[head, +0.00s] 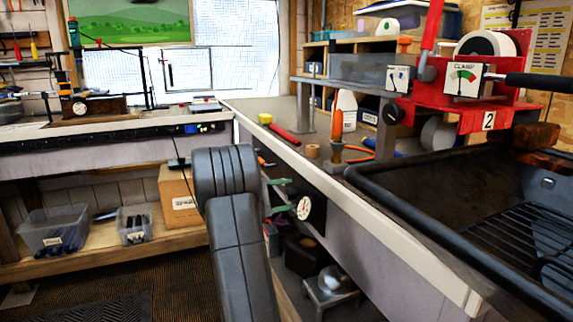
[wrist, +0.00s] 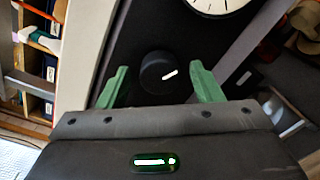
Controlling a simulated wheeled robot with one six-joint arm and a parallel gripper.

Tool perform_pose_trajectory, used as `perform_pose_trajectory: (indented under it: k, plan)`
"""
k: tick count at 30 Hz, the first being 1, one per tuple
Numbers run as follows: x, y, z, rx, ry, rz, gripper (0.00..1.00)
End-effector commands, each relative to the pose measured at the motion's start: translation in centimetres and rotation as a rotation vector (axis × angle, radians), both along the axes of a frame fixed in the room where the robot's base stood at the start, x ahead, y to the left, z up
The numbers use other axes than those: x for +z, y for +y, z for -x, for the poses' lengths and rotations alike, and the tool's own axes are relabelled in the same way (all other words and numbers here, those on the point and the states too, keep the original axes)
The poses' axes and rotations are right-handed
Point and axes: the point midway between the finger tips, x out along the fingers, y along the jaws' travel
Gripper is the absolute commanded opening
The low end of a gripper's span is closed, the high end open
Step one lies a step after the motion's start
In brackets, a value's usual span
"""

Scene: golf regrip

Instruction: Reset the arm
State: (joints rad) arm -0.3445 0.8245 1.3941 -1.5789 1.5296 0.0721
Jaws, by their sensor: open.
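My gripper shows its two green fingers in the wrist view (wrist: 159,82), spread apart and empty. A black round knob (wrist: 155,73) with a white mark appears between the fingers, on a dark panel. I see no finger touching it, but the exact gap in depth is unclear. Part of a white dial (wrist: 218,4) shows above the knob. In the head view my gripper (head: 284,196) is partly hidden behind my dark arm, its green fingers pointing right toward the black box with the white dial (head: 303,208) on the bench front.
The white bench edge (head: 330,188) runs above the dial box. A red clamp (head: 470,80) and a black tray with a grate (head: 470,200) are at the right. A cardboard box (head: 180,195) and clear bins (head: 55,232) sit on the low shelf at left. Floor shows at lower left.

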Motion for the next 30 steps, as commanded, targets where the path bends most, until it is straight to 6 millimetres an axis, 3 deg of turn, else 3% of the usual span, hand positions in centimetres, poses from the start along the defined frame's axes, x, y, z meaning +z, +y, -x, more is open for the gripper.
perform_pose_trajectory:
  k: [11,30]
  plan:
    - [0.1,1.3,0.4,0.003,-0.003,-0.001,0.59]
    - [0.3,12.7,5.0,0.004,-0.002,-0.001,0.59]
